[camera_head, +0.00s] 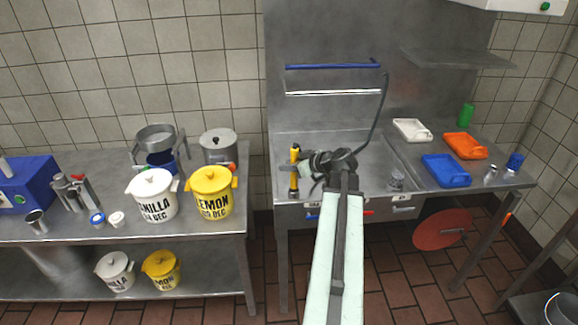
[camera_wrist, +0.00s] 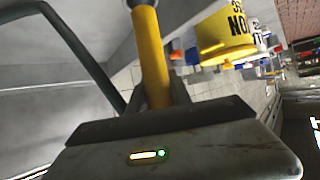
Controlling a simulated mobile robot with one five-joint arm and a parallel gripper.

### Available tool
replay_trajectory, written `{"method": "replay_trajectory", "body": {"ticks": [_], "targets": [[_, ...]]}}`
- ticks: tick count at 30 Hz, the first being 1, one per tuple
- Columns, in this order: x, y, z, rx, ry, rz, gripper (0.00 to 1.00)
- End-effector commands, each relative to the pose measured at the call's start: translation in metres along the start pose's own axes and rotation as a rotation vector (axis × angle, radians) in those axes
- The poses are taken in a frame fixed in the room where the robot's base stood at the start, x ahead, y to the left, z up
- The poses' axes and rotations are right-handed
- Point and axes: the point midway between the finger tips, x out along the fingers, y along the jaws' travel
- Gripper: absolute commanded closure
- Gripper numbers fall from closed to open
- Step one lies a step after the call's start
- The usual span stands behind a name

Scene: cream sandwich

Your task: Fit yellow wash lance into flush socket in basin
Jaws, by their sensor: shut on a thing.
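The yellow wash lance (camera_head: 294,180) stands roughly upright at the left front of the steel basin unit (camera_head: 290,143) in the head view. Its ends are dark. My gripper (camera_head: 296,168) is shut around the lance near its middle. The wrist view shows the yellow shaft (camera_wrist: 152,65) rising from between the jaws (camera_wrist: 160,103), with the lower part hidden by the gripper body. I cannot make out the flush socket, and I cannot tell whether the lance's lower end touches the basin.
A dark hose (camera_head: 381,115) hangs behind my arm. White (camera_head: 412,129), orange (camera_head: 465,145) and blue (camera_head: 446,170) trays lie further right. The yellow lemon bucket (camera_head: 212,191) stands on the left table.

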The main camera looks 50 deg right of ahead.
Motion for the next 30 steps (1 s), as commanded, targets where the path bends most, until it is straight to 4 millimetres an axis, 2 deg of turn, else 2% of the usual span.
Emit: {"method": "replay_trajectory", "body": {"ticks": [30], "targets": [[0.011, 0.001, 0.022, 0.001, 0.0, 0.001, 1.0]]}}
